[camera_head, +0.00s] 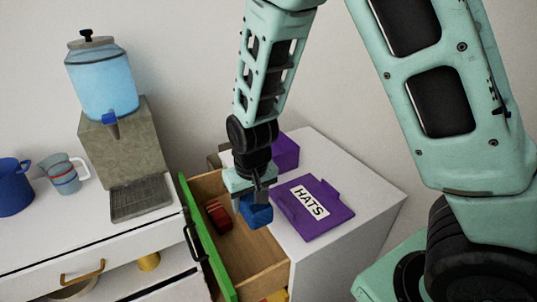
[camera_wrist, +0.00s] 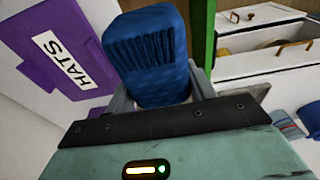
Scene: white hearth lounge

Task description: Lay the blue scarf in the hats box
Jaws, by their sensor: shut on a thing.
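My gripper (camera_head: 256,190) is shut on the blue scarf (camera_head: 258,214), a folded ribbed bundle. In the head view it hangs above the open drawer's right side, close to the cabinet top's edge. The wrist view shows the scarf (camera_wrist: 148,55) between the fingers. A flat purple panel labelled HATS (camera_head: 318,224) lies on the white cabinet top, right of my gripper; it also shows in the wrist view (camera_wrist: 50,30). Another purple piece (camera_head: 286,152), box-like, stands behind it, partly hidden by my arm. I cannot tell whether the two are joined, nor see an opening.
The open wooden drawer (camera_head: 262,248) has a green front (camera_head: 208,250) and holds a red item (camera_head: 218,216). The cabinet top's right side is clear.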

